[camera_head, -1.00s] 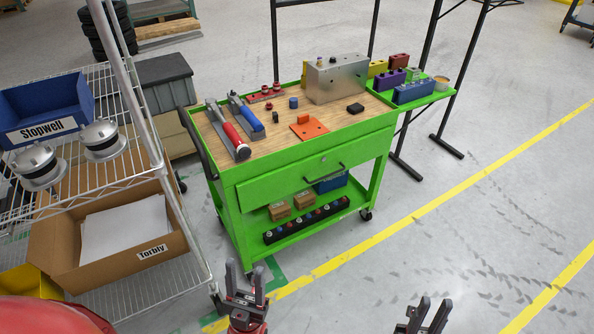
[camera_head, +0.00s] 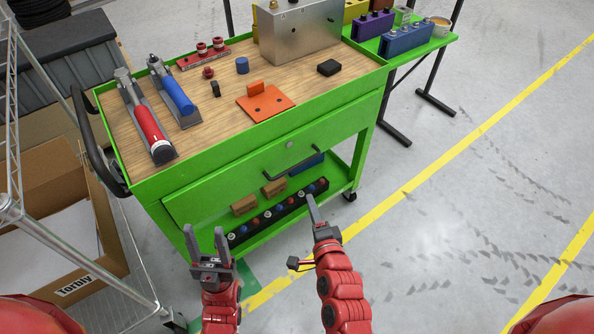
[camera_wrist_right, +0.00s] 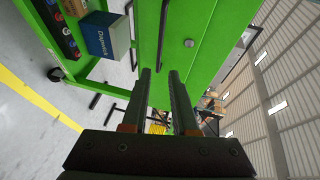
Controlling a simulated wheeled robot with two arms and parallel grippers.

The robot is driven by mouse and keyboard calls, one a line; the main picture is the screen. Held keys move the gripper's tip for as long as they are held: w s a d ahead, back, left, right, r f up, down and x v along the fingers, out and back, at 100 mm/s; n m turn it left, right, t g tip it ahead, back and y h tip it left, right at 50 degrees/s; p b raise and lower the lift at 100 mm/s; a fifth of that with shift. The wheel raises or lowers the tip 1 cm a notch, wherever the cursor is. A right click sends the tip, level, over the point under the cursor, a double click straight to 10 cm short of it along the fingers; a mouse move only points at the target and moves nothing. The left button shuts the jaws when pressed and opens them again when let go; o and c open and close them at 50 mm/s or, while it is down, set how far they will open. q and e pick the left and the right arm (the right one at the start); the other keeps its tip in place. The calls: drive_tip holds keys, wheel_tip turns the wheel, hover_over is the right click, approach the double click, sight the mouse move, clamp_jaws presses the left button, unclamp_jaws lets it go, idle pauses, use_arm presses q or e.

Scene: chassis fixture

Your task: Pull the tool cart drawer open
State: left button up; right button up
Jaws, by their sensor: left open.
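The green tool cart (camera_head: 150,185) stands in front of me. Its drawer front (camera_head: 225,185) looks flush with the cart body and carries a black bar handle (camera_head: 291,166) below a round lock (camera_head: 290,144). In the right wrist view the handle (camera_wrist_right: 162,35) is a dark bar beyond the fingertips, beside the lock (camera_wrist_right: 188,43). My right gripper (camera_head: 312,203) is below and in front of the handle, apart from it; its fingers (camera_wrist_right: 160,75) are open with nothing between them. My left gripper (camera_head: 206,234) is open and empty, in front of the cart's lower left.
The cart top holds a red-handled tool (camera_head: 147,128), a blue-handled tool (camera_head: 178,95), an orange plate (camera_head: 265,103) and a metal box (camera_head: 300,32). Its lower shelf holds a black strip (camera_head: 275,214) and small boxes. A wire rack (camera_head: 14,130) stands left. Floor to the right is clear.

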sight(297, 165)
drive_tip(key=x, duration=1.7)
drive_tip(key=shift+b, duration=0.35)
drive_tip(key=shift+c, duration=0.2)
clamp_jaws()
drive_tip(key=shift+s, duration=0.1)
idle(0.3)
